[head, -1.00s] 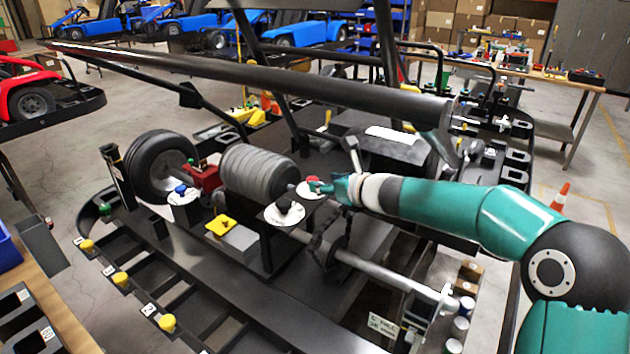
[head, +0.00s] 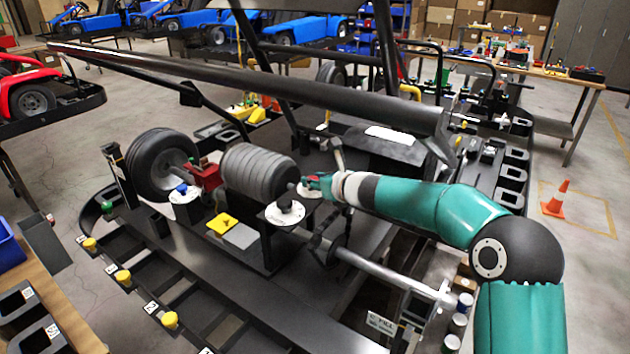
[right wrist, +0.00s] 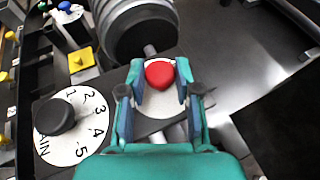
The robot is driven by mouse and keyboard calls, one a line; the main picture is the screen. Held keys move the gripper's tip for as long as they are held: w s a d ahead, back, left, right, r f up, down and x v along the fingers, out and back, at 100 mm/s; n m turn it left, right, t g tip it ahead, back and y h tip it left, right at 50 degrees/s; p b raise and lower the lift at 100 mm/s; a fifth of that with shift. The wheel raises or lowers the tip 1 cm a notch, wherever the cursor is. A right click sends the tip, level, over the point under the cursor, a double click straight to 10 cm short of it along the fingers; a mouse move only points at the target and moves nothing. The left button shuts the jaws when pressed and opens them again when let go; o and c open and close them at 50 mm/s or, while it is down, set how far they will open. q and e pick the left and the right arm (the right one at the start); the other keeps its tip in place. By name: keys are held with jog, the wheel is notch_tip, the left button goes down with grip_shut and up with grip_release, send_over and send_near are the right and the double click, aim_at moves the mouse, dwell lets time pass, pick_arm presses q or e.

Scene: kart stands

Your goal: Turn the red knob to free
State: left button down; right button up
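The red knob (right wrist: 159,74) is a rounded cap on a white round plate (right wrist: 158,100) in the right wrist view. My right gripper (right wrist: 161,68) is open, with one teal finger on each side of the knob. Narrow gaps seem to show between the fingertips and the knob; contact cannot be made out. In the head view the right gripper (head: 319,184) reaches in from the right and partly covers the knob and its plate (head: 304,194). The plate's markings are not readable. My left gripper is in neither view.
A black knob (right wrist: 55,117) on a numbered dial (right wrist: 85,137) sits close left of the gripper. A ribbed grey roller (head: 257,173) is just behind. A blue knob (head: 182,189) and yellow knob (head: 223,222) are further left. A metal shaft (head: 385,272) runs in front.

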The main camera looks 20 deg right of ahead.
jog(key=shift+a, duration=0.1)
grip_shut()
jog(key=m+h+b, duration=0.1)
jog(key=b, duration=0.1)
jog(key=m+h+b, duration=0.1)
jog(key=b, duration=0.2)
jog(key=m+h+b, duration=0.1)
jog(key=h+b, duration=0.1)
jog(key=shift+a+f+m+b, duration=0.3)
jog(key=shift+f+b, duration=0.05)
jog(key=shift+b, duration=0.05)
jog(key=shift+r+m+h+b, duration=0.1)
jog(key=shift+m+h+b, duration=0.2)
jog(key=shift+m+h, duration=0.15)
jog(key=shift+a+r+m+h, duration=0.15)
jog(key=shift+m+h, duration=0.5)
jog(key=shift+h, duration=0.2)
jog(key=shift+m+g+h, duration=0.5)
jog(key=shift+m+h, duration=0.6)
jog(key=shift+h, duration=0.1)
jog(key=o, duration=0.9)
grip_release()
jog(key=shift+r, duration=0.1)
jog(key=shift+c, duration=0.2)
